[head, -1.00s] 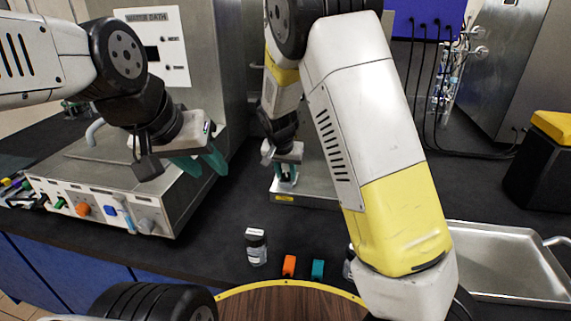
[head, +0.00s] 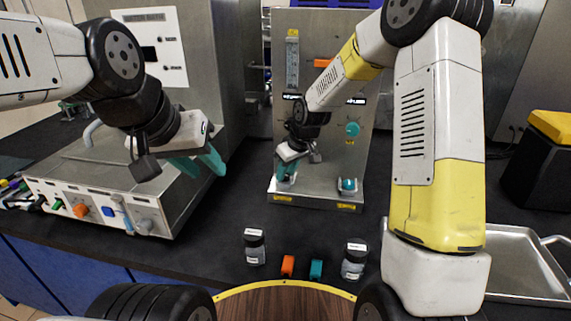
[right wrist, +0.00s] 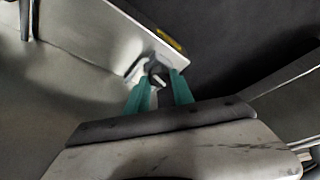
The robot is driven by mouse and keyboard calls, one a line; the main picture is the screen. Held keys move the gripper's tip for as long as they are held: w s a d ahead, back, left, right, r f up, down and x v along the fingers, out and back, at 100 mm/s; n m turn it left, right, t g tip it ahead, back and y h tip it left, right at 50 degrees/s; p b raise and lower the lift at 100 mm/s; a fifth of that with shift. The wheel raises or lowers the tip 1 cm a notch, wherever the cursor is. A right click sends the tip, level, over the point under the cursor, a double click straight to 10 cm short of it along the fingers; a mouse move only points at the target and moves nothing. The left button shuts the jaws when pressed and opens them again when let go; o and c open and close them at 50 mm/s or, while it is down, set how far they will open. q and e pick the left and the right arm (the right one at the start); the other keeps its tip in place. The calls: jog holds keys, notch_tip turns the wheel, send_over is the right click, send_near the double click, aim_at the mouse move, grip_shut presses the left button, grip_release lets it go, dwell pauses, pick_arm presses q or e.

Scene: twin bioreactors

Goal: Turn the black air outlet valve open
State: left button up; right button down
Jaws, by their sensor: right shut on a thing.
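The steel bioreactor panel (head: 325,170) stands upright at the back of the bench. My right gripper (head: 286,178) is at its lower left foot, with its teal fingers down at the small fitting there. In the right wrist view, my right gripper (right wrist: 159,88) is shut on a small dark and white valve (right wrist: 157,75), which I take as the black air outlet valve. The fingers hide most of it, and I cannot tell its exact angle. My left gripper (head: 196,163) is open and empty above the water bath unit, its teal fingers apart.
A teal knob (head: 352,129) and a teal fitting (head: 348,185) are on the panel's right side. Two labelled bottles (head: 255,247) (head: 354,260), an orange block (head: 288,266) and a teal block (head: 316,269) stand in front. A metal tray (head: 522,262) lies at right.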

jog(key=shift+w+d+n+g+y, duration=0.1)
jog(key=shift+n+g+y, duration=0.3)
jog(key=shift+n, duration=1.1)
jog(key=c, duration=1.1)
grip_release()
jog(key=v, duration=0.7)
jog(key=shift+r, duration=0.4)
jog(key=shift+d, duration=0.15)
